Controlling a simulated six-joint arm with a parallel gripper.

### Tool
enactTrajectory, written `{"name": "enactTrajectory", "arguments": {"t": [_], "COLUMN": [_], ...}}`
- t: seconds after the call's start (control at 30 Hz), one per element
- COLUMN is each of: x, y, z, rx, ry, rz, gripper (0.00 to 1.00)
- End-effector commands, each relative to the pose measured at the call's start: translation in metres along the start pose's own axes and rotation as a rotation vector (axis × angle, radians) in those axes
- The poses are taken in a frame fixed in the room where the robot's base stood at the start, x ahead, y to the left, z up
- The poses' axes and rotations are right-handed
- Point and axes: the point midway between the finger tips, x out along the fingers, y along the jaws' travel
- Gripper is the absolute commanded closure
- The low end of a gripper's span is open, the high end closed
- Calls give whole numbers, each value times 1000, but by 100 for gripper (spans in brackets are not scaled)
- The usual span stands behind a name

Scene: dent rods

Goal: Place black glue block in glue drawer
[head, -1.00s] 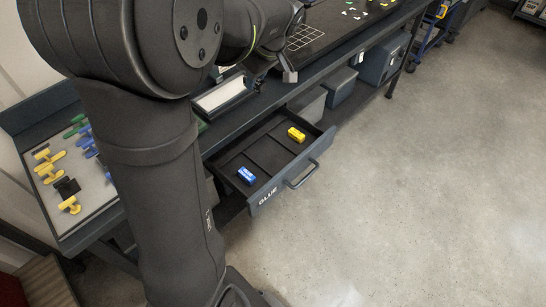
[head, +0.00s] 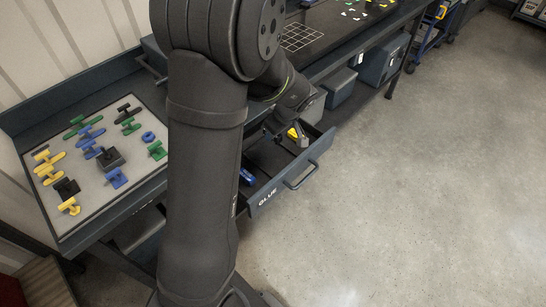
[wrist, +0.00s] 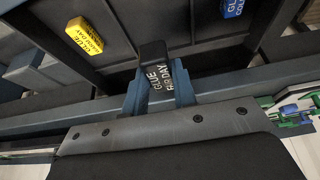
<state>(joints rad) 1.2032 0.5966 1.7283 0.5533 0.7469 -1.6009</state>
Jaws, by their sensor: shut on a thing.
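My gripper (wrist: 158,95) is shut on the black glue block (wrist: 155,75), whose white lettering faces the wrist camera. The block shows upright between the two blue fingers. In the head view my gripper (head: 301,138) hangs over the far part of the open glue drawer (head: 290,182), close to the yellow glue block; the black block is hard to make out there. The drawer has a dark interior with dividers. It holds a yellow glue block (wrist: 90,36) and a blue glue block (wrist: 233,8), which also shows partly behind my arm (head: 247,177).
A tray (head: 100,203) with several coloured clamp-like pieces lies on the bench at left. Grey bins (head: 341,86) stand under the bench beyond the drawer. The drawer handle (head: 302,176) sticks out at the front. The floor at right is clear.

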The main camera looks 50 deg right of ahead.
Motion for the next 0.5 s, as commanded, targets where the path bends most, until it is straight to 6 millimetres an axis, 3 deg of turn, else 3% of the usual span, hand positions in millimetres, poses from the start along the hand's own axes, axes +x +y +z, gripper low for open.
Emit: {"name": "enactTrajectory", "arguments": {"t": [0.23,0.5], "x": [43,64], "y": [-1,-1], "z": [18,27], "rx": [2,0], "ry": [-2,-2], "rz": [-5,-2], "gripper": [97,97]}}
